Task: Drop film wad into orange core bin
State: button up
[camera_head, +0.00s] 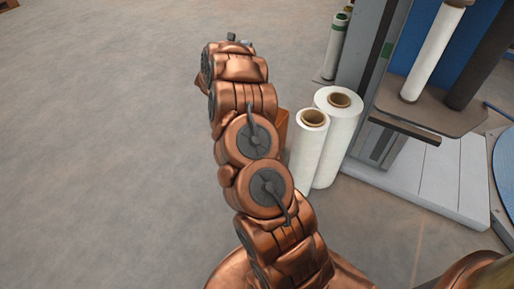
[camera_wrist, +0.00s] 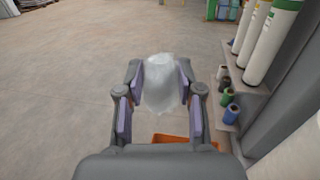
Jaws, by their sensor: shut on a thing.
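The film wad (camera_wrist: 160,75) is a whitish, translucent crumpled lump in the wrist view. My gripper (camera_wrist: 160,92) is shut on it, with one finger pad on each side. The orange core bin (camera_wrist: 168,138) shows only as a small orange strip just below the wad in the picture, mostly hidden by my gripper body. In the head view, a sliver of the orange bin (camera_head: 282,127) shows behind my arm. The wad cannot be made out in the head view, and my gripper is mostly hidden at the arm's far end.
White film rolls (camera_head: 337,130) stand on the floor right of the bin, near a grey wrapping machine (camera_head: 365,50). In the wrist view, a shelf rack with tall rolls (camera_wrist: 272,35) and small coloured rolls (camera_wrist: 229,113) stands on the right. Open floor lies to the left.

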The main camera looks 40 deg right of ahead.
jog(key=s+d+f+m+g+h+b, duration=0.1)
jog(key=d+f+g+b, duration=0.1)
jog(key=f+b, duration=0.5)
jog(key=s+d+f+m+g+b, duration=0.2)
jog(key=f+b, duration=0.4)
jog(key=f, duration=1.1)
jog(key=shift+s+d+g+h+b, duration=0.15)
jog(key=shift+d+g+h+b, duration=0.2)
jog(key=shift+d, duration=0.35)
jog(key=shift+f, duration=0.1)
jog(key=shift+f, duration=2.75)
jog(key=o, duration=1)
